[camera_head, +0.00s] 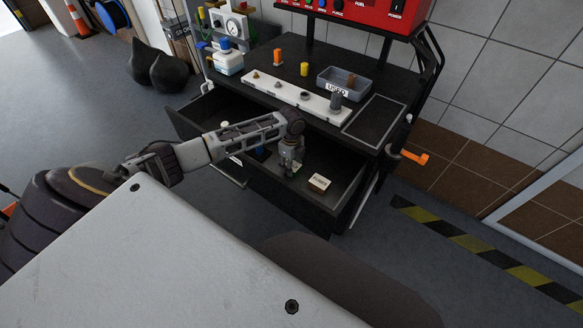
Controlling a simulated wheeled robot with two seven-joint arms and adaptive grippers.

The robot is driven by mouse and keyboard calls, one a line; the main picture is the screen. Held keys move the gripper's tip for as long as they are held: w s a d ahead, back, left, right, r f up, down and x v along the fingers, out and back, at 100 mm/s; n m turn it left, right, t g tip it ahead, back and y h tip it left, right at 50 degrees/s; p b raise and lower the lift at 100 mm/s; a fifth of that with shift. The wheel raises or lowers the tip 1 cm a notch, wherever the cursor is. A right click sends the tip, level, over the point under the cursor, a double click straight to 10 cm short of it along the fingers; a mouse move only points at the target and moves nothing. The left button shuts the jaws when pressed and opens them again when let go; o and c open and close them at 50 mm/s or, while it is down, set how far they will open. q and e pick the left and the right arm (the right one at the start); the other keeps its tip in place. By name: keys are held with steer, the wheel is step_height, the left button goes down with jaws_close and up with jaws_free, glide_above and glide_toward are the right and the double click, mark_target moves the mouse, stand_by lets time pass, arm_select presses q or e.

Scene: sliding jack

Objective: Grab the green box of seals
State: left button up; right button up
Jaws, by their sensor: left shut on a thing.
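An open drawer (338,208) sticks out from the black workbench. My left arm reaches in from the left and my left gripper (289,169) points down into the drawer. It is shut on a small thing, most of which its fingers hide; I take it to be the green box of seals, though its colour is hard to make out. A beige box with a label (319,183) lies in the drawer just right of the gripper. Something blue (257,150) shows left of the gripper, partly behind my arm. My right gripper is out of view.
On the benchtop stand a white strip with several parts (297,94), a grey bin (344,82) with a label, and orange and yellow items. The drawer walls surround the gripper closely. An orange handle (414,158) juts out at the bench's right side. The floor in front is clear.

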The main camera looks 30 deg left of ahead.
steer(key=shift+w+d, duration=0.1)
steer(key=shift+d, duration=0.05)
arm_select(q)
steer(key=shift+r, duration=0.8)
step_height(320, 180, up, 8)
steer(key=shift+r+p, duration=0.2)
steer(key=shift+p, duration=0.75)
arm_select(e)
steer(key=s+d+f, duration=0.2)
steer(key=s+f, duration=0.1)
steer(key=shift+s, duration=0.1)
